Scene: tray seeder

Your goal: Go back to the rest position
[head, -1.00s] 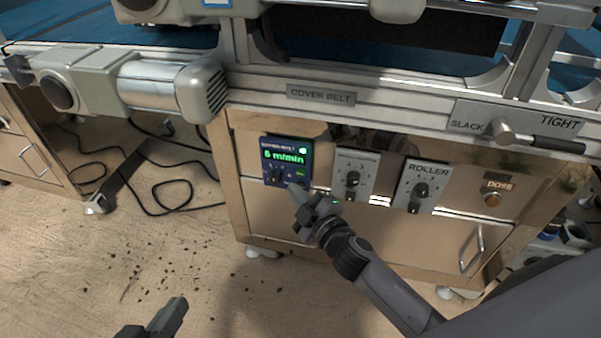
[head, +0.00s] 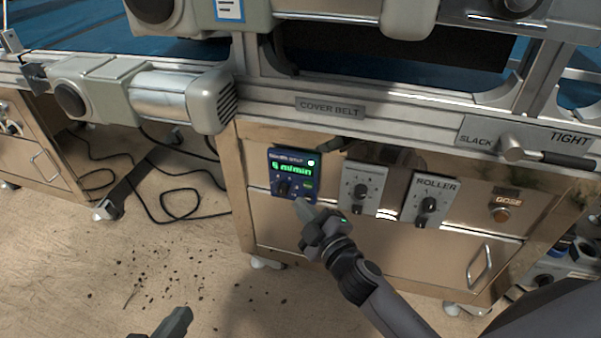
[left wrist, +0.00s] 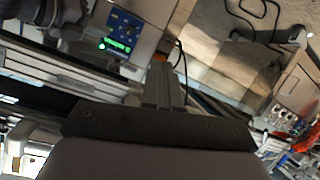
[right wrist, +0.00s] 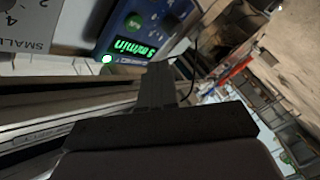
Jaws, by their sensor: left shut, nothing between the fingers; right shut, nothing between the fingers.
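My right gripper (head: 306,212) is shut and empty, with its tips just below and right of the blue speed panel (head: 293,176), which reads 6 m/min in green with a green lamp lit. I cannot tell whether the tips touch the panel. The fingers also show shut in the right wrist view (right wrist: 157,85), with the panel (right wrist: 140,30) close by. My left gripper (head: 178,322) is shut and empty, low at the bottom edge of the head view over the floor. Its fingers show in the left wrist view (left wrist: 160,80), with the panel (left wrist: 122,33) further off.
Right of the panel are a grey dial box (head: 361,188), the ROLLER dial (head: 430,199) and the DOSE button (head: 500,215). Above run the COVER BELT rail (head: 330,108) and the SLACK/TIGHT lever (head: 540,153). Cables (head: 180,205) and dirt specks lie on the open floor at left.

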